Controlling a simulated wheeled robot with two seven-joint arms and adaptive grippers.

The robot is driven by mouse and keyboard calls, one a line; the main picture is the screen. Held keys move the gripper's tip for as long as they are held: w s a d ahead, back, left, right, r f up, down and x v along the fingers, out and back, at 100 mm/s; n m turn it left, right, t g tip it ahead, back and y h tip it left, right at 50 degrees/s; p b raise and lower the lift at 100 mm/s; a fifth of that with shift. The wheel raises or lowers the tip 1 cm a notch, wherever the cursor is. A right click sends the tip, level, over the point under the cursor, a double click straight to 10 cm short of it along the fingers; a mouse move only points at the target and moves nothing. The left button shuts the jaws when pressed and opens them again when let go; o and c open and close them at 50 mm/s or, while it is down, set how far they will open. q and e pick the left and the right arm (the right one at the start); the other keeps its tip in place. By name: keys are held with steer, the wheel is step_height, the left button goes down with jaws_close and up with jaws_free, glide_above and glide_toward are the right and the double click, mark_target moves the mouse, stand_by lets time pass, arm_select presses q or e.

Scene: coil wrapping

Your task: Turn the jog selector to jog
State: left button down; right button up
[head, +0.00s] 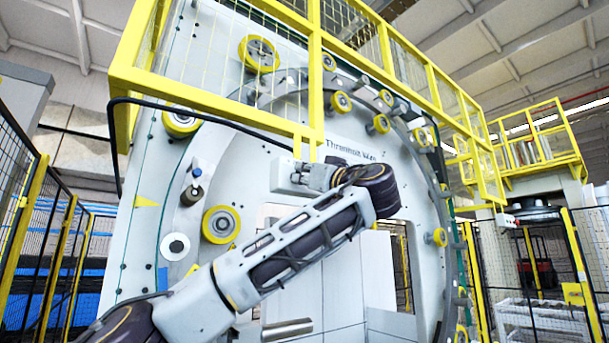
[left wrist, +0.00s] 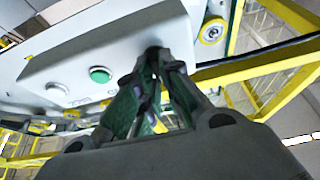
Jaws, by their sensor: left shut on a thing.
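The control box (head: 283,178) is a pale grey panel hanging below the yellow frame, in front of the big wrapping ring. In the left wrist view the box (left wrist: 140,25) shows a green button (left wrist: 100,74) and a pale button (left wrist: 56,89). My left gripper (head: 316,176) reaches the right side of this box. In the left wrist view its fingers (left wrist: 158,66) are shut around the dark jog selector (left wrist: 154,50) at the panel's edge. The fingers hide most of the selector, so its setting cannot be read. My right gripper is not in view.
A black cable (head: 210,114) arches from the left toward the control box. Yellow railing (head: 316,70) stands above. The ring (head: 410,170) carries several yellow rollers (head: 221,224). Mesh fences (head: 28,220) stand on both sides.

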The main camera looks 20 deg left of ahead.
arm_select(q)
steer(key=shift+a+m+t+h+b, duration=0.15)
steer(key=shift+m+t+h+b, duration=0.2)
steer(key=shift+m+b, duration=0.75)
steer(key=shift+m+t+h+b, duration=0.35)
steer(key=shift+m+t+b, duration=0.2)
steer(key=shift+m+b, duration=0.25)
steer(key=shift+r+m+t+h+b, duration=0.15)
steer(key=shift+m+t+h+b, duration=0.25)
steer(key=shift+m, duration=0.9)
steer(key=shift+m+t+h, duration=0.3)
steer(key=shift+m+h, duration=0.5)
steer(key=shift+m, duration=0.6)
steer(key=shift+r+m+g+h+p, duration=0.15)
steer(key=shift+m+h+p, duration=0.5)
steer(key=shift+m, duration=1.45)
steer(key=shift+f+m+g+h+p, duration=0.1)
steer(key=shift+m+g+h+p, duration=0.2)
steer(key=shift+m+h, duration=1.25)
steer(key=shift+r+m+g+h+p, duration=0.15)
steer(key=shift+m+p, duration=0.3)
steer(key=shift+m, duration=2.2)
steer(key=shift+f, duration=0.1)
